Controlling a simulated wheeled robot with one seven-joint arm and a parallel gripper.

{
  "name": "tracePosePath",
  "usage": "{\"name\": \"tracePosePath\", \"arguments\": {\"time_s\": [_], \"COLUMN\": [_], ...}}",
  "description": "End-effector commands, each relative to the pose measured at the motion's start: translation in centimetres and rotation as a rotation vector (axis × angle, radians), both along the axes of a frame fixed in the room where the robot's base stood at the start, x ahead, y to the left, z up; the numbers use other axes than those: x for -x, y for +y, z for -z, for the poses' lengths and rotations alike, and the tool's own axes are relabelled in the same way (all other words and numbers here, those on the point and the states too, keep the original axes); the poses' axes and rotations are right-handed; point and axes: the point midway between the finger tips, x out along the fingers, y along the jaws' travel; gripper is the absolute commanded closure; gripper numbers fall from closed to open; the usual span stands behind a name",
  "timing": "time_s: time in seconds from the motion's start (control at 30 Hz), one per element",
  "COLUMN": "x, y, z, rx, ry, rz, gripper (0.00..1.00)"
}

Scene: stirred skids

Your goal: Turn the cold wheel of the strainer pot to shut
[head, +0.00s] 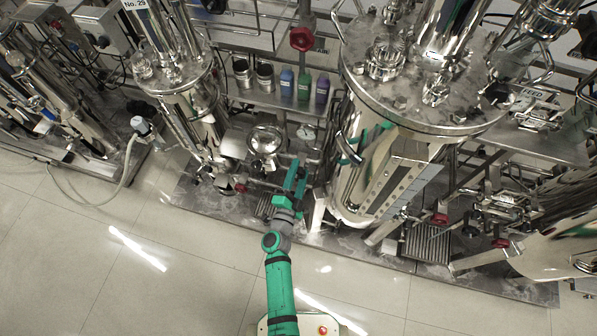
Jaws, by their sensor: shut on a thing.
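The strainer pot (264,141) is a shiny steel vessel with a rounded top, standing on the skid between two tall steel columns. A small red wheel (240,187) sits low on the pipes to its left. My gripper (295,170), with green fingers, reaches in from below, just right of and below the pot. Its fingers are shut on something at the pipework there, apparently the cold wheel. The fingers and wrist hide the wheel, so its colour and how far it is turned cannot be told.
A large steel tank (350,190) stands close to the right of my gripper. Blue, green and purple bottles (304,88) stand on a shelf behind. A red wheel (302,39) is above them. The tiled floor (180,270) in front is clear.

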Motion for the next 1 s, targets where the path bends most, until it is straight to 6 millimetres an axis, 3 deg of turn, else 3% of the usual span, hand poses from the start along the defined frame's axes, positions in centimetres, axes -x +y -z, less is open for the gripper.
{"name": "tracePosePath", "arguments": {"time_s": [1.0], "x": [0.21], "y": [0.19], "z": [0.81], "rx": [-0.932], "ry": [-0.246], "rz": [-0.001], "gripper": [0.76]}}
